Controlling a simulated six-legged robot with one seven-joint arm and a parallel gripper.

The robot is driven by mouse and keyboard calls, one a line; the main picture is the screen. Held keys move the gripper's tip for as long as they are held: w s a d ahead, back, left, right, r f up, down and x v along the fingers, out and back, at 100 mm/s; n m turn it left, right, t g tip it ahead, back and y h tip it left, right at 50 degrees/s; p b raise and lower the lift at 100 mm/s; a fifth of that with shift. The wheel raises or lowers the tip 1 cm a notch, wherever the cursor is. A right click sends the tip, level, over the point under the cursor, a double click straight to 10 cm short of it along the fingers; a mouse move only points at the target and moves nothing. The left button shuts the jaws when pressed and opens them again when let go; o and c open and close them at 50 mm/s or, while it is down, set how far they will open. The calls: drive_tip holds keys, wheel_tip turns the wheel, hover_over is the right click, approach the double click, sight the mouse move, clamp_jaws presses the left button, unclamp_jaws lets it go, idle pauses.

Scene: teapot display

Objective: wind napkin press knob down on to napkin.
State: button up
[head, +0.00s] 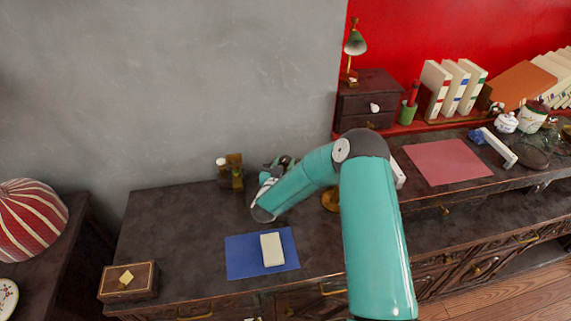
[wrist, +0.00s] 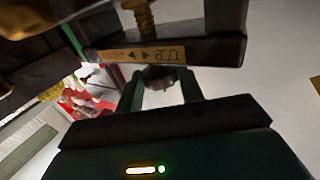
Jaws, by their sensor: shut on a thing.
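The wrist view shows the napkin press as a dark crossbar (wrist: 205,50) with a yellow label bearing arrows and "UP", seen upside down. A brass screw (wrist: 143,18) runs from the bar's far side. My gripper (wrist: 160,84) is shut on the grey press knob (wrist: 160,75), with one finger at either side of it, close to the bar. Much of the knob is hidden by the fingers. The napkin cannot be made out in the wrist view. In the head view my arm hides most of my gripper and I cannot clearly make out the press.
A brown wooden object (head: 232,177) stands at the back of the dark desk. A blue mat (head: 240,262) with a cream block (head: 272,250) and a wooden box (head: 129,282) lie in front. A pink mat (head: 448,162) and books (head: 455,88) are at the right.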

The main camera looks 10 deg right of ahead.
drive_tip(key=m+g+h, duration=0.1)
drive_tip(key=h, duration=0.1)
drive_tip(key=m+g+h, duration=0.1)
drive_tip(key=m+g, duration=0.1)
drive_tip(key=a+m+g+h, duration=0.1)
drive_tip(key=h, duration=0.1)
drive_tip(key=shift+w+m+h, duration=0.3)
drive_tip(key=m+g+h, duration=0.1)
drive_tip(key=g, duration=0.1)
drive_tip(key=m+g+h, duration=0.1)
drive_tip(key=m+g, duration=0.1)
drive_tip(key=m+g+h, duration=0.1)
drive_tip(key=g, duration=0.1)
drive_tip(key=shift+w+f+m+g, duration=0.1)
drive_tip(key=shift+w+m+g, duration=0.15)
drive_tip(key=shift+m+g, duration=0.15)
drive_tip(key=shift+g, duration=0.3)
drive_tip(key=o, duration=1)
drive_tip(key=shift+d, duration=0.1)
